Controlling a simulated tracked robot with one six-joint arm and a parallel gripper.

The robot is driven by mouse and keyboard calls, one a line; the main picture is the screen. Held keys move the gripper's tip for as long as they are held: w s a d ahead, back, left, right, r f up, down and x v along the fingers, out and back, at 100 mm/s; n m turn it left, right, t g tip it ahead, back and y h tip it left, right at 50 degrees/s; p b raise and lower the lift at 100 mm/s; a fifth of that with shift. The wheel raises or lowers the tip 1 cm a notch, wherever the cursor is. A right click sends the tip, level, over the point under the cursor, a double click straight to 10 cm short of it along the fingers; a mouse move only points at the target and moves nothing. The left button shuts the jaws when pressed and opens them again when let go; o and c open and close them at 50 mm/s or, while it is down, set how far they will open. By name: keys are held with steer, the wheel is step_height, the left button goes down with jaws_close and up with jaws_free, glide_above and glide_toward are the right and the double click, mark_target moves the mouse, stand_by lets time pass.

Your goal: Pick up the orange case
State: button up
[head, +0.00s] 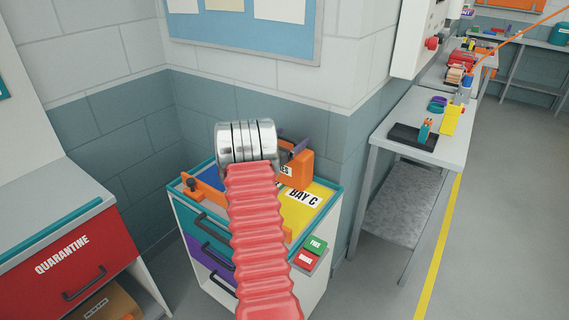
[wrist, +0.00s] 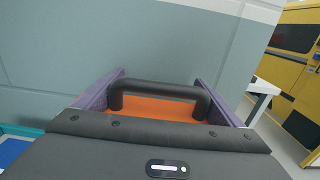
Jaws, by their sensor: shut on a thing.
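The orange case (head: 299,172) is at the back right of the cabinet top in the head view, partly hidden by my arm. Its white label shows only the ending "ES". In the wrist view the orange case (wrist: 160,108) has a black handle (wrist: 160,90) and lies between my purple fingers. My gripper (wrist: 170,92) is shut on the case, one finger on each side. In the head view a purple finger of my gripper (head: 297,147) shows beside the case. I cannot tell whether the case touches the cabinet top.
The cabinet (head: 330,205) has a teal rim and a yellow area marked BAY C. Another orange object (head: 208,191) lies at its left. Green and red labelled blocks (head: 311,249) are at its front right. Walls close in behind. A grey bench (head: 398,130) stands right; open floor lies beyond.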

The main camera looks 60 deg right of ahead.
steer(key=c, duration=0.6)
steer(key=shift+r, duration=0.1)
steer(key=shift+r, duration=0.15)
step_height(320, 180, up, 10)
stand_by(0.4)
stand_by(0.4)
